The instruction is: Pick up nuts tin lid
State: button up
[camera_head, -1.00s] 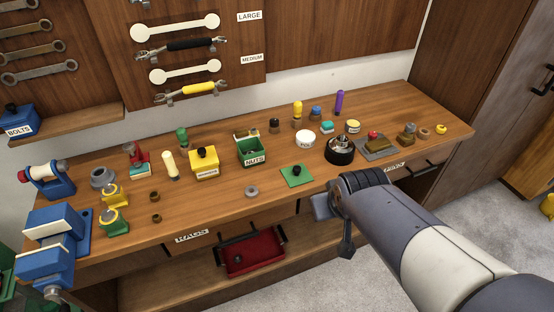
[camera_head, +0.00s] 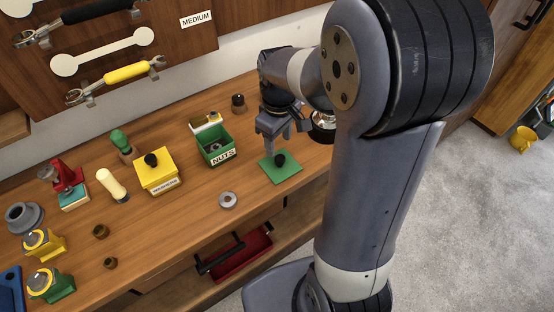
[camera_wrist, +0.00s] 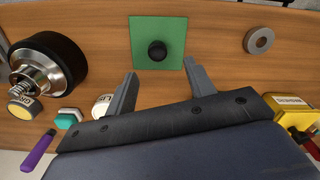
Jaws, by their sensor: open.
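The nuts tin lid is a flat green square (camera_head: 270,170) with a round black knob. It lies on the workbench to the right of the open green tin marked NUTS (camera_head: 219,147). In the wrist view the lid (camera_wrist: 173,27) is near the top centre, just beyond the fingertips, with its whole square and knob visible. My gripper (camera_head: 285,146) is open and empty, above the bench at the lid's back edge. In the wrist view its two grey fingers (camera_wrist: 160,79) point towards the lid and stand apart, wider than the knob.
A grey metal ring (camera_head: 228,200) lies left of the lid. A black round object with a metal spring (camera_wrist: 45,65) stands on the lid's other side. A yellow tin (camera_head: 158,174) stands left of the NUTS tin. Below the bench is a red tray (camera_head: 243,252). The bench front is mostly clear.

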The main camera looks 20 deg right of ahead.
aim_at(279, 157)
jog(key=shift+d+f+p, duration=0.15)
jog(key=shift+f+p, duration=0.35)
jog(key=shift+f, duration=3.45)
jog(key=c, duration=1.1)
jog(key=shift+o, duration=0.2)
jog(key=shift+r, duration=0.1)
